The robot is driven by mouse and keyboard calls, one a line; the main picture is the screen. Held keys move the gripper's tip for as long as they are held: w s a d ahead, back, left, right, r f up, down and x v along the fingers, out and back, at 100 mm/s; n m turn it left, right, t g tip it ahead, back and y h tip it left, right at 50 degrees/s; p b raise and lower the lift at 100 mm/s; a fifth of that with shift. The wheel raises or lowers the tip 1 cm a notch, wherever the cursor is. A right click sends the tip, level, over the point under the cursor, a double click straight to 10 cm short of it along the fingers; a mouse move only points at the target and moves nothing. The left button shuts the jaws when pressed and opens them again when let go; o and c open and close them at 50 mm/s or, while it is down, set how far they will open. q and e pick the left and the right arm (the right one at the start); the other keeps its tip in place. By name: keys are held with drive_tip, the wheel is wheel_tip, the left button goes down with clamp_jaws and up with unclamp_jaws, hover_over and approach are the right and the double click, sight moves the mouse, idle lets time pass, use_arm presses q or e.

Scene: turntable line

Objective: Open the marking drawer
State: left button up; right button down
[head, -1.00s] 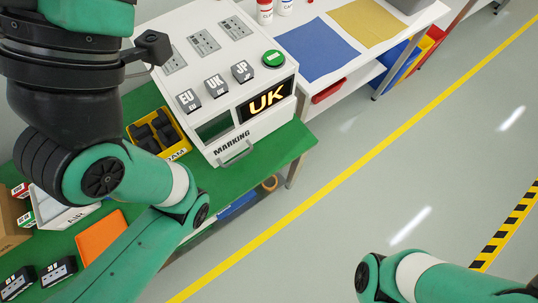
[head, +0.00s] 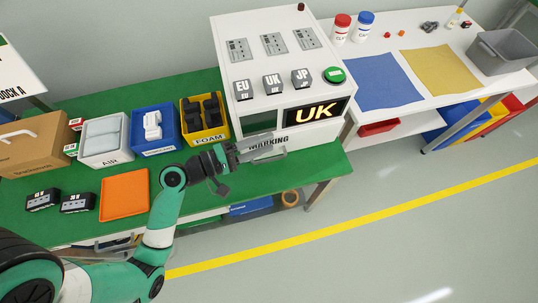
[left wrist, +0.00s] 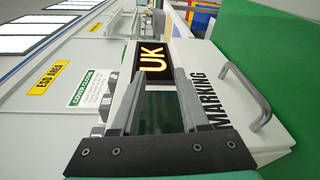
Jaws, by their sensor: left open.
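The marking drawer (head: 300,140) is the low white front of the marking machine (head: 228,60), under a lit UK display (head: 316,112). It appears shut. Its grey bar handle (left wrist: 250,98) shows clear and ungripped at the right of the left wrist view, beside the MARKING lettering (left wrist: 212,100). My left gripper (head: 268,149) is in front of the drawer in the head view, covering the handle and part of the lettering. In the left wrist view its two fingers (left wrist: 152,85) are apart with nothing between them. My right gripper is in neither view.
EU, UK and JP blocks (head: 273,84) and a green button (head: 333,75) sit on the machine. A yellow foam bin (head: 207,136), blue bin (head: 160,148) and grey air bin (head: 105,157) stand left. An orange tray (head: 124,194) lies near the green bench's front edge.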

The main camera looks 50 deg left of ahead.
sight(269, 159)
use_arm(q)
drive_tip(key=s+f+n+y, duration=0.1)
drive_tip(key=s+f+n, duration=0.1)
drive_tip(key=s+f, duration=0.1)
drive_tip(key=s+a+f+n+y, duration=0.1)
drive_tip(key=s+f+n, duration=0.1)
drive_tip(key=s+f, duration=0.1)
drive_tip(key=s+f+n+g, duration=0.1)
drive_tip(key=s+f+n, duration=0.1)
drive_tip(key=s+f, duration=0.1)
drive_tip(key=shift+s+a+f+n+y, duration=0.15)
drive_tip(key=shift+f+n+y, duration=0.2)
drive_tip(key=shift+f, duration=0.35)
drive_tip(key=shift+w+f+b, duration=0.2)
drive_tip(key=shift+w+b, duration=0.1)
drive_tip(key=shift+b, duration=0.35)
drive_tip(key=w+f+b, duration=0.1)
drive_tip(key=b, duration=0.1)
drive_tip(key=shift+w+b, duration=0.4)
drive_tip(key=x, duration=0.3)
drive_tip(key=b+x, duration=0.1)
drive_tip(key=x, duration=0.2)
drive_tip(key=r+x, duration=0.1)
drive_tip(key=x, duration=0.2)
drive_tip(key=shift+w, duration=0.2)
clamp_jaws()
